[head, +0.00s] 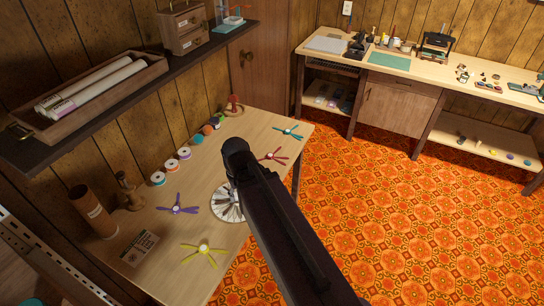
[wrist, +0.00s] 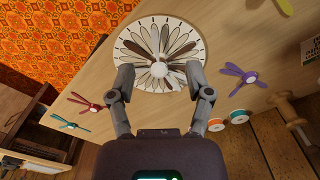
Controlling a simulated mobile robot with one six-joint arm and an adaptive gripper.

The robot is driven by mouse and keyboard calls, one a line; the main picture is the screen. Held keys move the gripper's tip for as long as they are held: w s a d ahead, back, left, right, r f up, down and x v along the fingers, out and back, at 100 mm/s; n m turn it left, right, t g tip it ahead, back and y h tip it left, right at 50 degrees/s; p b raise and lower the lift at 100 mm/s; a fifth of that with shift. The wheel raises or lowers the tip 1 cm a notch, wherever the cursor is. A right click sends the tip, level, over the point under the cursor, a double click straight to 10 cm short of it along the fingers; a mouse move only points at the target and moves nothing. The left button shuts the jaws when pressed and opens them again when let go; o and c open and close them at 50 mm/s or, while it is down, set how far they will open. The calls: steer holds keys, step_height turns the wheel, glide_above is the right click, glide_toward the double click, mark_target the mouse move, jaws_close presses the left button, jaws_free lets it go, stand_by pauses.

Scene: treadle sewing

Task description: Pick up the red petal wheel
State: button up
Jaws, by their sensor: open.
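The red petal wheel (head: 272,157) lies on the table, right of my arm in the head view. It shows at the left in the wrist view (wrist: 85,102), outside my fingers. My gripper (wrist: 160,78) is open and empty. In the wrist view its fingertips frame the near part of a round dial (wrist: 128,46) with pale and brown petals. In the head view my arm hides the gripper and part of the dial (head: 220,207).
A teal wheel (head: 288,131) lies beyond the red one. A purple wheel (head: 177,209) and a yellow wheel (head: 203,250) lie on the table's other side. Thread spools (head: 158,178) line the wall edge. A dark shelf (head: 120,95) overhangs the table's wall side.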

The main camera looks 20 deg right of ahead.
steer(key=shift+o, duration=0.3)
steer(key=shift+w+d, duration=0.15)
steer(key=shift+w, duration=0.1)
steer(key=w+d+m+t+b, duration=0.2)
steer(key=w+d+t, duration=0.2)
steer(key=w+d, duration=1.6)
steer(key=shift+w+d+f+t+h, duration=0.3)
steer(key=shift+w+d+f+h, duration=0.1)
steer(key=shift+d+f, duration=0.1)
steer(key=b, duration=0.8)
glide_above(270, 154)
steer(key=s, duration=0.2)
steer(key=f, duration=0.8)
steer(key=shift+s+a, duration=0.15)
steer(key=shift+a, duration=0.1)
steer(key=shift+s+b+x, duration=0.2)
steer(key=shift+b+x, duration=2.35)
steer(key=shift+b, duration=0.1)
